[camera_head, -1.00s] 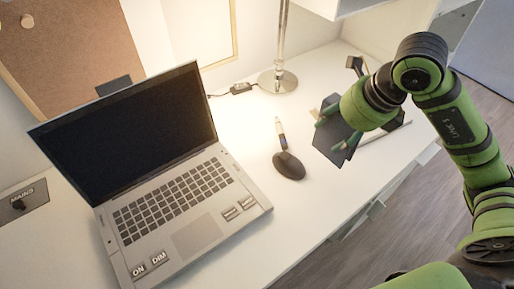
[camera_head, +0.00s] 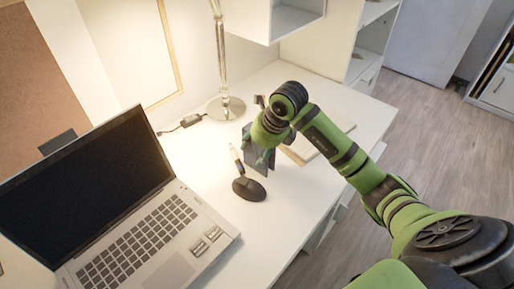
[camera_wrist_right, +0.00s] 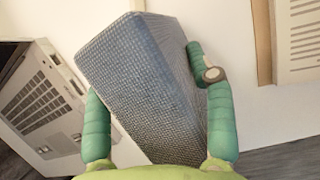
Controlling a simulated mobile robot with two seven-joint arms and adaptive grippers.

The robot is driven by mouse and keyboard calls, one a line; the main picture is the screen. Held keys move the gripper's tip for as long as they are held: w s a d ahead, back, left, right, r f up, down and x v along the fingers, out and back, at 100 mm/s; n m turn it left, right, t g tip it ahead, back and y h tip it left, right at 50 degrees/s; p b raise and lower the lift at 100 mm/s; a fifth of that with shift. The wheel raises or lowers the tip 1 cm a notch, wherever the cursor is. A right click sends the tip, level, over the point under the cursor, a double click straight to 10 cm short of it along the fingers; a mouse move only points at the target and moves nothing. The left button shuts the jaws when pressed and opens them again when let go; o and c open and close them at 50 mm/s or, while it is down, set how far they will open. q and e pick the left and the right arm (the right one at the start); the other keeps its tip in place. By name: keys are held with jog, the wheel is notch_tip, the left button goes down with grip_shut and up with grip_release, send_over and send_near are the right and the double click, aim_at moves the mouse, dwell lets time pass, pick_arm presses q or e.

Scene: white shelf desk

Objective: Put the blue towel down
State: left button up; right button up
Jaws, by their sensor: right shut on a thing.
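The blue towel (camera_wrist_right: 145,70) is a folded, woven block that fills the middle of the right wrist view. My right gripper (camera_wrist_right: 143,74) is shut on it, with one green finger along each side. In the head view the towel (camera_head: 260,163) hangs small and dark below my right gripper (camera_head: 262,150), partly hidden by it. It is over the white desk (camera_head: 284,215), just behind the pen stand. I cannot tell whether its lower edge touches the desk. My left gripper is not in view.
A pen stand with a black base (camera_head: 249,189) is close in front of the towel. The open laptop (camera_head: 85,180) is at left, and the lamp base (camera_head: 226,108) is behind. An open book or pad (camera_head: 322,143) lies to the right. The desk's front right is clear.

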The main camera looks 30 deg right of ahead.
jog(key=shift+f, duration=0.25)
jog(key=shift+f, duration=0.15)
jog(key=o, duration=1.3)
jog(key=shift+r, duration=0.3)
jog(key=v, duration=1.1)
jog(key=shift+s+d+r, duration=0.15)
jog(key=shift+s+r, duration=0.1)
jog(key=shift+r, duration=0.1)
